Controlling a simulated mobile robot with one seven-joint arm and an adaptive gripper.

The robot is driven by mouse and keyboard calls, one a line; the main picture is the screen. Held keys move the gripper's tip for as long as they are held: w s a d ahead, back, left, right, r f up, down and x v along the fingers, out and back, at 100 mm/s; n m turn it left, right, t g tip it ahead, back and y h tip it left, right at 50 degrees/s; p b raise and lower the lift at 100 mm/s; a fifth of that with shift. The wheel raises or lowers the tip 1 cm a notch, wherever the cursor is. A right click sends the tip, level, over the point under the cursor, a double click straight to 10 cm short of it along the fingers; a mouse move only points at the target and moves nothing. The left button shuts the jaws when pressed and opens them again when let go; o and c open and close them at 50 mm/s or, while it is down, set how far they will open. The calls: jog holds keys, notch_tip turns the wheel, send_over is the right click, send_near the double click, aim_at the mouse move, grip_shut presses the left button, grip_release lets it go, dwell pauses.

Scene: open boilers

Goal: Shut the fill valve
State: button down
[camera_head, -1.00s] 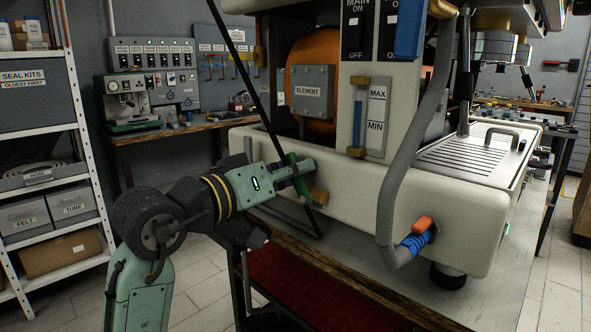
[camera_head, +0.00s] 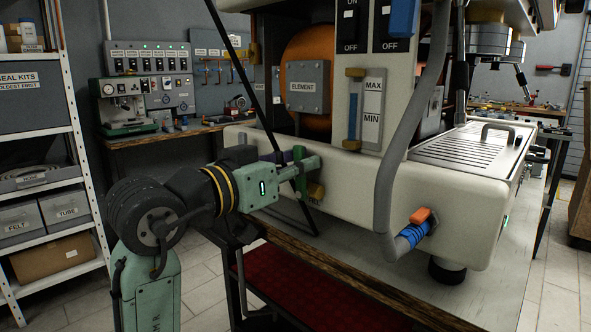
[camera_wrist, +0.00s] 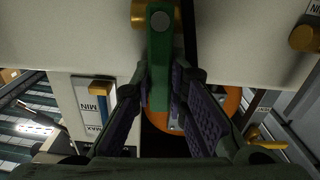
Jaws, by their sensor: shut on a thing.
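The fill valve is a green lever (camera_head: 300,176) on a brass fitting (camera_head: 316,191) low on the left part of the cream machine body. A partly hidden label sits just below the fitting. In the wrist view the lever (camera_wrist: 160,62) runs from the brass pivot at the top down between my fingers. My gripper (camera_head: 297,168) reaches in from the left and is shut on the lever. In the wrist view my gripper (camera_wrist: 160,90) has a purple-padded finger on each side of it. The lever looks near upright in the head view.
A thin dark bar (camera_head: 240,78) slants down close by my gripper. A grey hose (camera_head: 385,190) hangs to the right, ending at an orange and blue fitting (camera_head: 417,228). A sight gauge (camera_head: 354,108) stands above the valve. Shelves (camera_head: 83,160) stand at the left.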

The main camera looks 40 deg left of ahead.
jog(key=shift+d+m, duration=0.2)
jog(key=shift+m, duration=0.3)
jog(key=c, duration=1.6)
grip_release()
jog(key=shift+o, duration=0.2)
jog(key=s, duration=1.2)
jog(key=shift+a, duration=0.4)
